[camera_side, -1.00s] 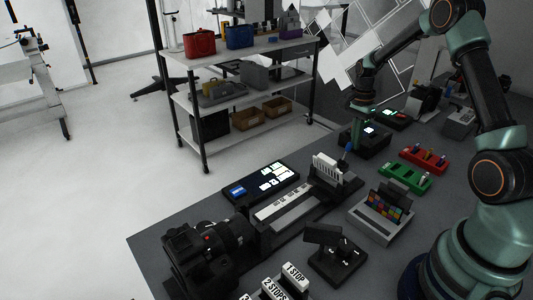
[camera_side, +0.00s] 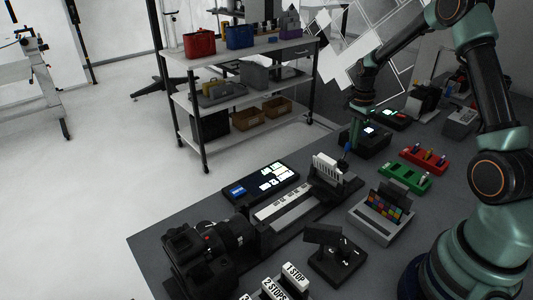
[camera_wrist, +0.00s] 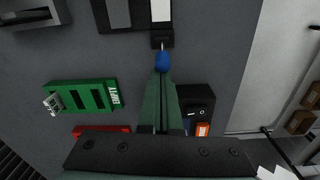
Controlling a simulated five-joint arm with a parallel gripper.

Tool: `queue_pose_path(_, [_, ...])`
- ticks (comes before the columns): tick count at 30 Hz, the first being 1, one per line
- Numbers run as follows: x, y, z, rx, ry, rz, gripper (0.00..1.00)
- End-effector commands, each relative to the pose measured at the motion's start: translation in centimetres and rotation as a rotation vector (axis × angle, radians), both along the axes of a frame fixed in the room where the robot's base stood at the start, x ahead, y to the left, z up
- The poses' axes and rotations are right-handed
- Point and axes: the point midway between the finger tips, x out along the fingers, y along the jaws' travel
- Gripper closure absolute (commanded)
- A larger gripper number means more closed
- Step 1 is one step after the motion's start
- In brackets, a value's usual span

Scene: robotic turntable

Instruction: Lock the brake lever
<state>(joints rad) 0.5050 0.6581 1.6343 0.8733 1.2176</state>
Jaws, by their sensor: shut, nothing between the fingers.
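The brake lever appears to be the short lever with a blue knob (camera_side: 348,146) at the back end of the long black slide unit (camera_side: 335,178). In the wrist view the blue knob (camera_wrist: 162,62) is just beyond my fingertips, on a short thin stem from a dark mount (camera_wrist: 162,38). My gripper (camera_side: 355,145) is shut and empty, its green fingers pointing down beside the knob. It also shows in the wrist view (camera_wrist: 162,78). I cannot tell whether the fingertips touch the knob.
A black box with switches (camera_wrist: 197,110) stands close beside my fingers. Green (camera_side: 405,178) and red (camera_side: 424,158) holders lie to the right. A colour-chart unit (camera_side: 381,215), a black camera (camera_side: 207,260) and a lit panel (camera_side: 262,185) stand nearer the front. Bare grey table lies between them.

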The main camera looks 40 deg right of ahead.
Motion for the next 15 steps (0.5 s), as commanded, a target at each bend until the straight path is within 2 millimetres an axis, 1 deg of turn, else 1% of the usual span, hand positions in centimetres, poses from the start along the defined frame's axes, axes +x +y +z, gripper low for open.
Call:
queue_pose_path(12, [0.0, 2.7, 0.8, 0.001, 0.004, 0.002, 1.00])
queue_pose_path(15, [0.0, 3.0, 0.8, 0.001, 0.005, 0.001, 1.00])
